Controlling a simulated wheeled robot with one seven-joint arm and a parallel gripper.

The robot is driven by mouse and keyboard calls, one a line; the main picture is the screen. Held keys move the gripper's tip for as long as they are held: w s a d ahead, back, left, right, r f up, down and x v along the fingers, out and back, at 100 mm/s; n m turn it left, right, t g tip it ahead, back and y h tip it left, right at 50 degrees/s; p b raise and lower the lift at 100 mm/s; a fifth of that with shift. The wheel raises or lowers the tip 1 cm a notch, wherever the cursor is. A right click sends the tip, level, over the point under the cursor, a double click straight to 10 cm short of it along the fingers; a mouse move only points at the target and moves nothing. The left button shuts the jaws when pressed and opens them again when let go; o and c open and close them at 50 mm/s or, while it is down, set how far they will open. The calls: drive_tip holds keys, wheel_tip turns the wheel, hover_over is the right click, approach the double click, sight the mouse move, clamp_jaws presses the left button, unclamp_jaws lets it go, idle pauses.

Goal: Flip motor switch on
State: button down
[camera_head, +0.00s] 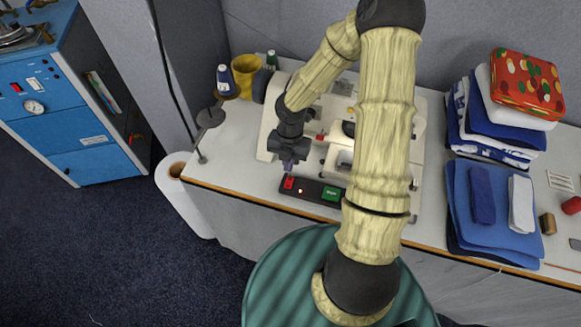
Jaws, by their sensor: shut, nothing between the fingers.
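The motor switch (314,191) is a dark box near the table's front edge, at the foot of the sewing machine. It has a red button (289,183) on its left end and a green button (331,193) on its right end. My gripper (288,168) is shut and empty, pointing down just above the red end. I cannot tell whether its tips touch the box. The white sewing machine (268,122) stands behind, partly hidden by my arm.
The table's left front corner is clear.

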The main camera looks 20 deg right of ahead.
drive_tip(key=r, duration=0.5)
drive_tip(key=shift+s+a+r, duration=0.15)
drive_tip(key=shift+s+a, duration=0.05)
drive_tip(key=shift+s, duration=0.15)
drive_tip(key=s+r+m+t, duration=0.2)
drive_tip(key=s+r+m, duration=0.2)
drive_tip(key=m, duration=1)
drive_tip(key=s+r+m+t, duration=0.1)
drive_tip(key=s+r+m, duration=0.3)
drive_tip(key=r+m, duration=0.5)
drive_tip(key=shift+m+t+h, duration=0.4)
drive_tip(key=shift+m, duration=2.6)
drive_tip(key=shift+s, duration=0.1)
